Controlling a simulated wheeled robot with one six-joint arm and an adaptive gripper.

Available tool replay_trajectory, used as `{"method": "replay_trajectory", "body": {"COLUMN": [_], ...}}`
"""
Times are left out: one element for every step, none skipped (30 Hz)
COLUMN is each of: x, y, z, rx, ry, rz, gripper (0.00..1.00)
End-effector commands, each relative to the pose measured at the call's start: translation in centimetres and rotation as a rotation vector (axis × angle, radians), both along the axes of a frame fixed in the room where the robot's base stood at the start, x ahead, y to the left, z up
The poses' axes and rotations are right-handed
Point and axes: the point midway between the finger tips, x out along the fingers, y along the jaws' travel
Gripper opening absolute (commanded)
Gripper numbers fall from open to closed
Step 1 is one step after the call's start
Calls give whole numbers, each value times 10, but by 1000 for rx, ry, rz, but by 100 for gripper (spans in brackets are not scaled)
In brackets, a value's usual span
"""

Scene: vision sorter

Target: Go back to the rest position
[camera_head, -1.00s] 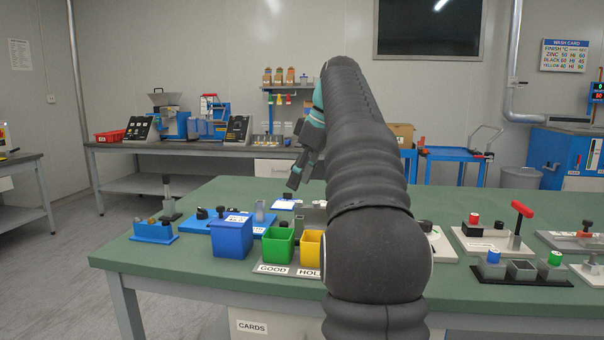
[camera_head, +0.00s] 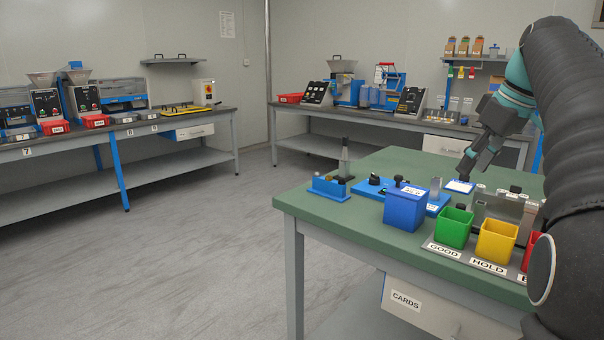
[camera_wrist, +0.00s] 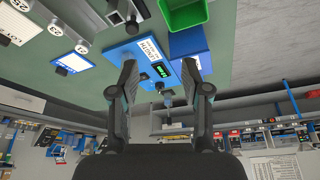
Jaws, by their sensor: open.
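My gripper (camera_head: 473,166) hangs from my arm above the green-topped bench (camera_head: 330,222), at the right of the head view. In the wrist view its two fingers (camera_wrist: 158,80) stand apart with nothing held between them. Beyond them a blue device with a small lit green display (camera_wrist: 158,70) lies on the bench. My dark arm fills the right edge of the head view and hides part of the bench.
On the bench stand a blue bin (camera_head: 405,208), a green bin (camera_head: 454,228) and a yellow bin (camera_head: 496,241), with a partly hidden red bin beside them. A side bench (camera_head: 110,130) and a back bench (camera_head: 400,120) line the walls. The grey floor (camera_head: 200,250) between is clear.

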Motion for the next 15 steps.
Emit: {"method": "replay_trajectory", "body": {"x": [-9, -13, -20, -25, -30, -37, -44, -50, -59, -66, -73, -82, -90, -98, -108], "y": [19, 28, 40, 48, 56, 67, 75, 83, 93, 99, 107, 115, 121, 128, 135], "z": [-3, -7, -13, -17, -21, -28, -34, -39, -47, -54, -61, -70, -78, -86, -97], "rx": [-2, -1, -3, -4, -5, -7, -7, -8, -10, -10, -11, -13, -13, -13, -15], "ry": [3, 4, 6, 5, 4, 5, 3, 2, 2, -1, -3, -6, -10, -14, -19], "rz": [-23, -42, -69, -87, -106, -130, -148, -164, -186, -203, -218, -240, -254, -268, -287], "gripper": [47, 47, 47, 47, 47, 47, 47, 47, 47, 47, 47, 47, 47, 47, 47]}}
